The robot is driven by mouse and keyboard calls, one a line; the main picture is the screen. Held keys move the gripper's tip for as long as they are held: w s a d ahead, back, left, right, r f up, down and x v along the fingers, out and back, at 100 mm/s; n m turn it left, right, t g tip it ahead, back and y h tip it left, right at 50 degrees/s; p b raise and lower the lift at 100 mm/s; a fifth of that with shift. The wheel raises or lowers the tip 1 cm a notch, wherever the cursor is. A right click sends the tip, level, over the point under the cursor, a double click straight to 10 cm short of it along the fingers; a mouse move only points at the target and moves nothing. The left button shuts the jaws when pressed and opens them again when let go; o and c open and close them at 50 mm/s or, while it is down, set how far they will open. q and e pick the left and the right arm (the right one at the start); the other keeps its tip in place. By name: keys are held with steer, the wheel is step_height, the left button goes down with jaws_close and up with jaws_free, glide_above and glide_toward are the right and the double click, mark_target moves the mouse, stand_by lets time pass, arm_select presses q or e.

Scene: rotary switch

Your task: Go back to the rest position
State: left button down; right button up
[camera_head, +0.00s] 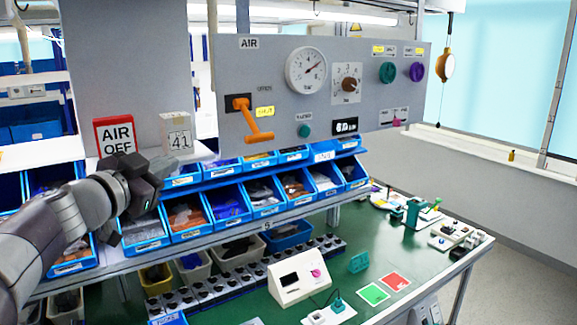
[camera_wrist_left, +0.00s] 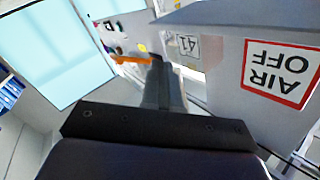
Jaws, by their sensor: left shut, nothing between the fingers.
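My left gripper (camera_head: 160,168) is shut and empty, in front of the blue bins at the left of the head view. Its closed fingers (camera_wrist_left: 160,80) also show in the left wrist view, pointing away from that camera. The grey control panel (camera_head: 320,85) hangs over the bench. Its orange lever (camera_head: 258,137) slants down to the right; the black and orange mount is at its upper end. The panel also carries a round gauge (camera_head: 306,70) and a rotary knob (camera_head: 346,84). In the head view my gripper is left of the lever and apart from it. My right gripper is out of view.
An AIR OFF sign (camera_head: 115,136) and a white 41 block (camera_head: 177,132) stand close above my left gripper. Rows of blue bins (camera_head: 228,204) lie below the panel. A green bench (camera_head: 385,245) holds a white device (camera_head: 300,277) and small fixtures. The floor at right is clear.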

arm_select(q)
step_height(320, 180, down, 28)
steer(key=s+a+n+g+y+b, duration=0.2)
steer(key=n+g+y+b, duration=0.3)
steer(key=n+y, duration=0.25)
steer(key=s+d+f+n+g+b, duration=0.1)
steer(key=s+f+g, duration=0.4)
steer(key=s+f, duration=0.6)
steer(key=s+d+f+n+g+h+b, duration=0.1)
steer(key=s+d+f+g+b, duration=0.2)
steer(key=s+f, duration=0.8)
steer(key=d+f+g, duration=0.1)
steer(key=g, duration=0.1)
steer(key=shift+g, duration=0.3)
